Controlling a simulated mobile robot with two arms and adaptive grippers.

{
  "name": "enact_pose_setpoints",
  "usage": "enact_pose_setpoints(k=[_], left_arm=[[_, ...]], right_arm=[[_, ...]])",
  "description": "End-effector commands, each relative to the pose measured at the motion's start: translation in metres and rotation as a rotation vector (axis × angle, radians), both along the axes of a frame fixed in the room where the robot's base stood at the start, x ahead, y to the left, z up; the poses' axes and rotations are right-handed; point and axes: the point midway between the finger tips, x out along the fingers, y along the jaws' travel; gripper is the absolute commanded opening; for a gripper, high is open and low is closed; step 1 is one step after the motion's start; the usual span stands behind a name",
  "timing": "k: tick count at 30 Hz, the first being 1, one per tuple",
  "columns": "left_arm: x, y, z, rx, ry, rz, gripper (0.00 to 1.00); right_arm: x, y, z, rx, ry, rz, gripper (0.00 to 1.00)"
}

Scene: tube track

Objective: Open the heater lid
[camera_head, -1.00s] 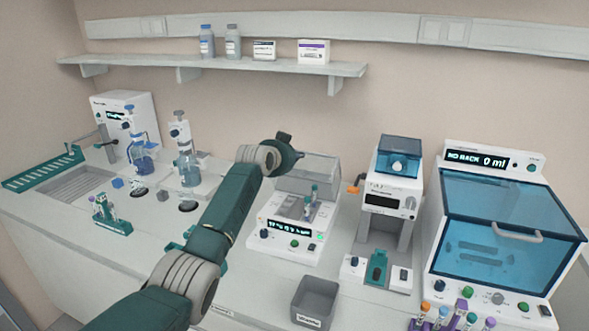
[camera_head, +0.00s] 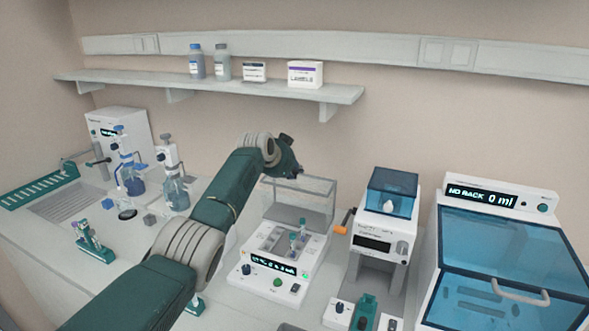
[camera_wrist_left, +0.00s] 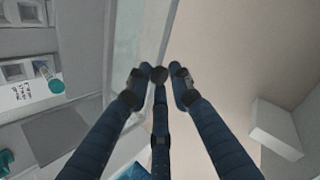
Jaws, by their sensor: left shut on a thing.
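My left gripper (camera_head: 294,171) is at the lid's top left edge. In the left wrist view my left gripper's fingers (camera_wrist_left: 158,78) are closed together at the lid's clear panel (camera_wrist_left: 124,45); the exact contact is hard to see. Wells and a teal-capped tube show at that view's left. My right gripper is not in view.
A large blue-windowed cabinet (camera_head: 500,250) is further right. Bottle dispensers (camera_head: 173,180) stand left of my arm. A wall shelf (camera_head: 215,85) runs above.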

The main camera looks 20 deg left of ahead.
Motion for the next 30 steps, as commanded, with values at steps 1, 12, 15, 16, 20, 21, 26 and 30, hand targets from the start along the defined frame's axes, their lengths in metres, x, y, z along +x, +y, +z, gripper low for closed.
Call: enact_pose_setpoints(k=[1,12,15,16,20,21,26,30], left_arm=[[0.002,0.001,0.007,0.0,-0.012,0.002,0.0],[0.001,0.001,0.006,0.0,-0.01,0.002,0.38],[0.001,0.001,0.004,0.0,-0.006,0.001,0.38],[0.001,0.001,0.004,0.001,-0.006,0.001,0.38],[0.0,0.0,0.003,0.0,-0.004,0.001,0.38],[0.0,0.0,0.002,0.0,-0.003,0.0,0.38],[-0.004,0.001,0.005,0.001,-0.004,-0.002,0.38],[-0.014,0.002,0.013,0.002,-0.004,-0.001,0.38]], right_arm=[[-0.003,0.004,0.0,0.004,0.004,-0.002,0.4],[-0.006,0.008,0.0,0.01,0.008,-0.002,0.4],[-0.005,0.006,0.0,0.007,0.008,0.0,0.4],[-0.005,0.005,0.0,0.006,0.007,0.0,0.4],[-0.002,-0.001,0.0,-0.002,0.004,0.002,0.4],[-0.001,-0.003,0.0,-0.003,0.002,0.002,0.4],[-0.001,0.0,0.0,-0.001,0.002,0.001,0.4],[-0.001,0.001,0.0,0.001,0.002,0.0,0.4]])
